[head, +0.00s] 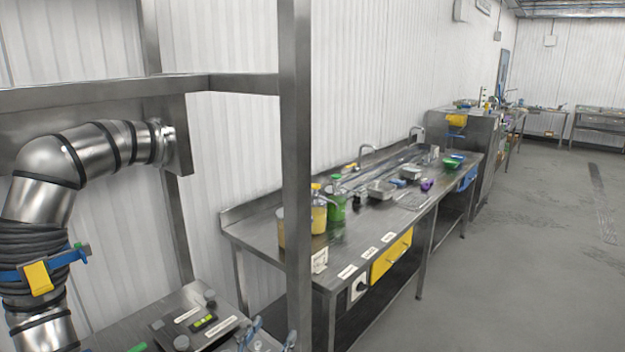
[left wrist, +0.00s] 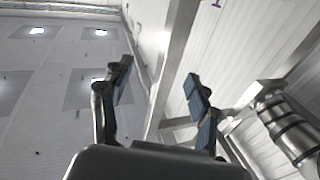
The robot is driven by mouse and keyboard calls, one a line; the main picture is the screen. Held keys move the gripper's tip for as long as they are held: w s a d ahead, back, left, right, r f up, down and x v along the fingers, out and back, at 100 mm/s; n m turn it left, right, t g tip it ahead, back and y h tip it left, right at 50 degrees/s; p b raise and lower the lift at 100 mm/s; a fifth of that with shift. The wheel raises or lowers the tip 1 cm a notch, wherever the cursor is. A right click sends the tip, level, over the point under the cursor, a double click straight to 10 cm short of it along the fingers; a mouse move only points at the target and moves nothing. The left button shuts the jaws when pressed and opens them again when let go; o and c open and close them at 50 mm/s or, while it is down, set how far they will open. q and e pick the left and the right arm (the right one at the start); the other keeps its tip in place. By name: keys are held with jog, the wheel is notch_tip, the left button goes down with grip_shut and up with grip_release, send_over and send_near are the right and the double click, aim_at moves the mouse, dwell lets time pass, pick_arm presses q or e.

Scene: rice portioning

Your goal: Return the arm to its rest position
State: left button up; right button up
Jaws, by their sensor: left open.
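My left gripper (left wrist: 156,76) is open in the left wrist view, with its two blue-padded fingers spread apart. Nothing is between the fingers. Behind them are the white wall, a steel post and the ceiling with its lights. In the head view only the tips of my left gripper (head: 271,336) show at the bottom edge, in front of a steel surface. My right gripper is in neither view.
A steel frame post (head: 296,170) stands close in front. A long steel counter (head: 345,250) holds bottles and trays. The floor (head: 530,240) at right is clear.

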pick_arm(q)
jog(key=s+a+f+n+g+y, duration=0.35)
jog(key=s+a+f, duration=0.3)
jog(key=s, duration=0.25)
jog(key=s+a+f+n+g+y, duration=0.2)
jog(key=s+a+f+g+y, duration=0.35)
jog(key=s+f, duration=0.2)
jog(key=s+f+m+g+h, duration=0.1)
jog(key=s+f+g, duration=0.15)
jog(key=s, duration=0.55)
jog(key=s+f+m+g+h, duration=0.1)
jog(key=s+g, duration=0.2)
jog(key=s, duration=0.4)
notch_tip(320, 180, down, 32)
jog(key=s+g+b, duration=0.1)
jog(key=s+b, duration=0.1)
jog(key=b, duration=0.4)
jog(key=s+a+f+b, duration=0.1)
jog(key=s+f+b, duration=0.1)
jog(key=s+f, duration=0.6)
jog(key=s+a+f+g+b, duration=0.1)
jog(key=s+a+f+b, duration=0.1)
jog(key=s+f, duration=0.6)
notch_tip(320, 180, down, 5)
jog(key=shift+s+a+r+b, duration=0.15)
jog(key=shift+s+b, duration=0.15)
jog(key=shift+b, duration=0.3)
